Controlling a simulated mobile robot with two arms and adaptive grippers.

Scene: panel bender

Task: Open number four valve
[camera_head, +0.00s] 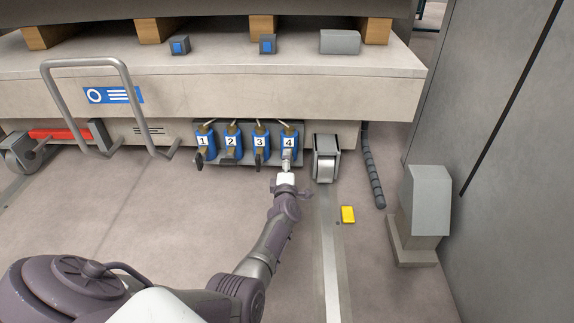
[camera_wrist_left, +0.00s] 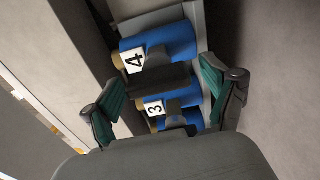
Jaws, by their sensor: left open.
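The number four valve (camera_head: 289,142) is a blue body with a white "4" label, at the right end of a row of valves under the bench. It also shows in the left wrist view (camera_wrist_left: 172,45), with a dark handle (camera_wrist_left: 158,83) beside its label. My left gripper (camera_head: 286,166) is right at the front of valve four and hides its lower part in the head view. In the left wrist view the green-padded fingers (camera_wrist_left: 162,98) are apart, with the dark handle between them. I cannot tell whether either finger touches it. My right gripper is not in view.
Valves three (camera_head: 260,142), two (camera_head: 232,141) and one (camera_head: 204,141) stand close on the left, with dark handles. A yellow block (camera_head: 348,214), a hose (camera_head: 372,170) and a grey pedestal (camera_head: 426,205) are farther right.

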